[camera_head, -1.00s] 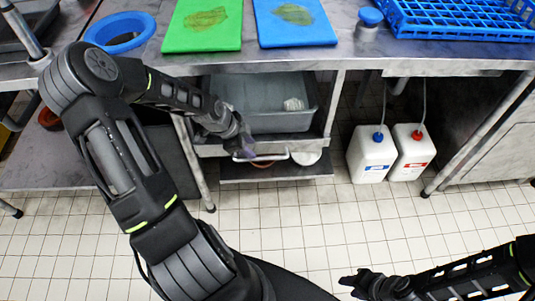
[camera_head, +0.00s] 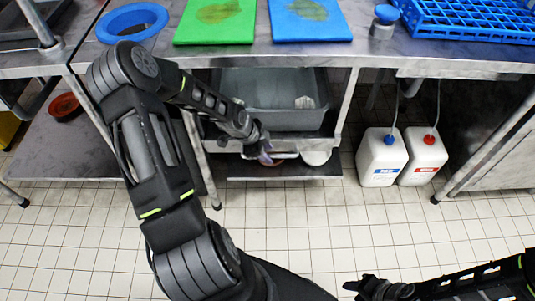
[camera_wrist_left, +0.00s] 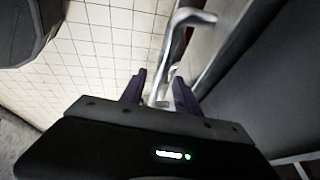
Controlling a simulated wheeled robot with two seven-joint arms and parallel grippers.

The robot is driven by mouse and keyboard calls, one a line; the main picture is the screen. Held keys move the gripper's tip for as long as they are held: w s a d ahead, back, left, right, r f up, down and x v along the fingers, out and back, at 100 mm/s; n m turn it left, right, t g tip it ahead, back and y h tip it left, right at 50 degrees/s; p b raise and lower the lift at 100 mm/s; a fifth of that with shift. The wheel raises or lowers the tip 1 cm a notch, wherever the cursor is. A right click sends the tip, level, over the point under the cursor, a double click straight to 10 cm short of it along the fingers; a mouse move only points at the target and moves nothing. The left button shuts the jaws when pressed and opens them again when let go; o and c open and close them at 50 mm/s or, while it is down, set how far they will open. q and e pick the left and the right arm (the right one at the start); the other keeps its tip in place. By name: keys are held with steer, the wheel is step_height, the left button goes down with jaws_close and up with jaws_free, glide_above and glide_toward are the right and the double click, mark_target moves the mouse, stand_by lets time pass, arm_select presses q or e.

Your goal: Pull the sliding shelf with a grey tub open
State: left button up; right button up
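The sliding shelf (camera_head: 232,146) sits under the steel worktable, with a grey tub (camera_head: 285,118) standing on it. Its bar handle (camera_head: 290,155) runs along the front and also shows in the left wrist view (camera_wrist_left: 178,30). My left gripper (camera_head: 264,155) is at the left part of the handle. In the left wrist view its two dark fingers (camera_wrist_left: 160,92) are apart, with the bar showing in the gap between them; contact cannot be made out. My right gripper (camera_head: 355,288) is low in the head view, away from the shelf; its finger gap is unclear.
A white jug with a blue cap (camera_head: 381,158) and one with a red cap (camera_head: 423,160) stand right of the shelf. Table legs (camera_head: 346,108) flank it. A lower plate (camera_head: 240,170) lies beneath. The tiled floor (camera_head: 290,225) in front is clear.

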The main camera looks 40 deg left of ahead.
arm_select(q)
steer(key=shift+w+f, duration=0.15)
steer(key=shift+f, duration=0.25)
steer(key=shift+c, duration=0.5)
jaws_close()
stand_by(0.7)
